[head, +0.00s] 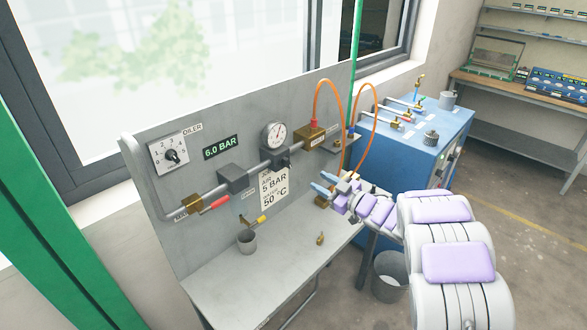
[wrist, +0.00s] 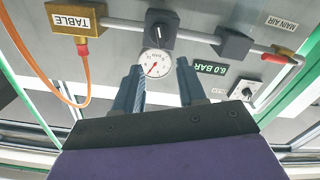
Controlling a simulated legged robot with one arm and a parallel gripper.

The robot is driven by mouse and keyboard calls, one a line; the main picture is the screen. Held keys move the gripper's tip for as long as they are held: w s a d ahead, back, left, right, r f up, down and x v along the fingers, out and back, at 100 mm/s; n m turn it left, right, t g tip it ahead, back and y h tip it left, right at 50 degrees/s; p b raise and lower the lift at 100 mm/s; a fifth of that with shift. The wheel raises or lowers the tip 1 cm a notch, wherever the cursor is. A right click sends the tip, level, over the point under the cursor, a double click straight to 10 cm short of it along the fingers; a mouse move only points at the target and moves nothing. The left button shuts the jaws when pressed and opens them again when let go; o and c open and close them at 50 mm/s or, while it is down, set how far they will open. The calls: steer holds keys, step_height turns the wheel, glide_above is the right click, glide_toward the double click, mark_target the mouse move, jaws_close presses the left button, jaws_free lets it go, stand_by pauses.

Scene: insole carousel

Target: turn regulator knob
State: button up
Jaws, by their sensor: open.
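The regulator is a dark block with a black knob (wrist: 158,32) on the grey pipe, directly below its round white gauge (head: 274,136); the wrist picture is upside down. In the head view the knob (head: 283,162) is small and dark. The gauge also shows in the wrist view (wrist: 155,63) with a red needle. My gripper (head: 323,182) is open and empty, to the right of and lower than the knob in the head view. In the wrist view its blue-grey fingers (wrist: 158,65) frame the gauge, with the knob past the tips. It appears apart from the panel.
A green display (head: 221,147) reads 6.0 BAR; a sheet (head: 273,188) reads 5 BAR, 50 °C. An oiler dial (head: 172,156), red-handled valve (head: 215,204), yellow-handled tap (head: 261,219), cup (head: 247,241) and orange hose (head: 331,81) surround the work area. A blue machine (head: 415,140) stands right.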

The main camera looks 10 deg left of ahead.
mark_target(290, 165)
steer(key=b+x, duration=0.1)
steer(key=x, duration=1.1)
steer(key=shift+w+a+b, duration=0.2)
steer(key=shift+a+b, duration=0.1)
jaws_close()
